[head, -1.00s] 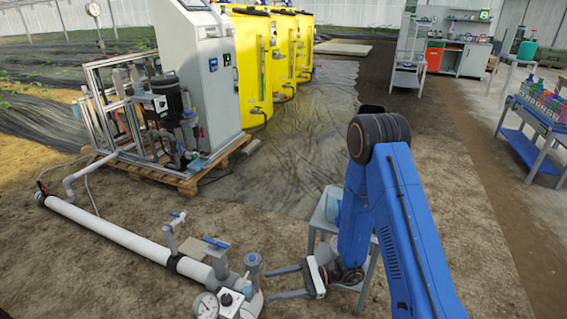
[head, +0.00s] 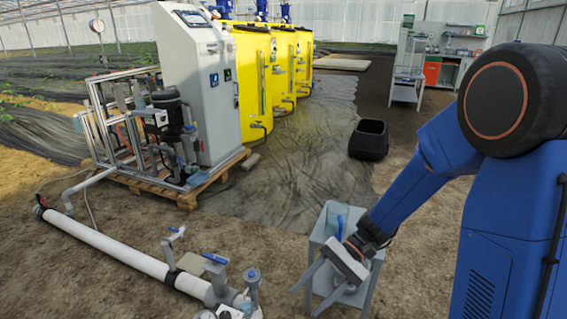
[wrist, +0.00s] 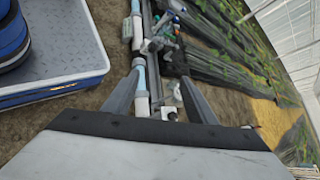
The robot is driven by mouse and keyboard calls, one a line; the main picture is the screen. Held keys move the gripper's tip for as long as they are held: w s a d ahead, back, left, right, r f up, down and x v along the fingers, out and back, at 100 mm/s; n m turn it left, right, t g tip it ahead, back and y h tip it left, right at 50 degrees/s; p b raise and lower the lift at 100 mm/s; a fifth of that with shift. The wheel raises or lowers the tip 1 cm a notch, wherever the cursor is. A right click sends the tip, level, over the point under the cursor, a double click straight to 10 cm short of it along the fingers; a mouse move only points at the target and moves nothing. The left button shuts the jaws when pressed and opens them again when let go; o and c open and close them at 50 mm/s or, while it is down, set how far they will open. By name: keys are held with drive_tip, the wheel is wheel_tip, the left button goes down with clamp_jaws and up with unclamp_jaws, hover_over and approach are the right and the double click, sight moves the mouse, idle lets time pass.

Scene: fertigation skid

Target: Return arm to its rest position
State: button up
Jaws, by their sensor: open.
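My blue arm stands at the right of the head view, folded, with its forearm reaching down to the left. My gripper (head: 306,287) is at its end, in front of the small grey stand (head: 332,228). Its two fingers are spread apart with nothing between them. In the wrist view the open fingers (wrist: 158,92) also show nothing held, with the white pipe and fittings seen beyond them.
The white pipe (head: 120,250) with blue-handled valves (head: 214,258) runs along the ground to the left of my gripper. The pump skid (head: 150,140) and grey cabinet (head: 200,90) stand behind it. Yellow tanks (head: 255,80) and a black bin (head: 369,139) are farther back.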

drive_tip(key=s+d+r+n+t+h, duration=0.1)
drive_tip(key=s+d+r+t+h, duration=0.2)
drive_tip(key=d+r, duration=0.2)
drive_tip(key=s+d+r+n+t+h, duration=0.2)
drive_tip(key=s+d+r+t+h, duration=0.1)
drive_tip(key=d, duration=0.6)
drive_tip(key=s+d+r+n+t+h, duration=0.1)
drive_tip(key=s+d+r+t+h, duration=0.2)
drive_tip(key=d+r+t, duration=0.2)
drive_tip(key=d+r, duration=0.1)
drive_tip(key=d, duration=0.2)
drive_tip(key=shift+s+r+h, duration=0.25)
drive_tip(key=shift+r+h, duration=0.05)
drive_tip(key=shift+h, duration=0.1)
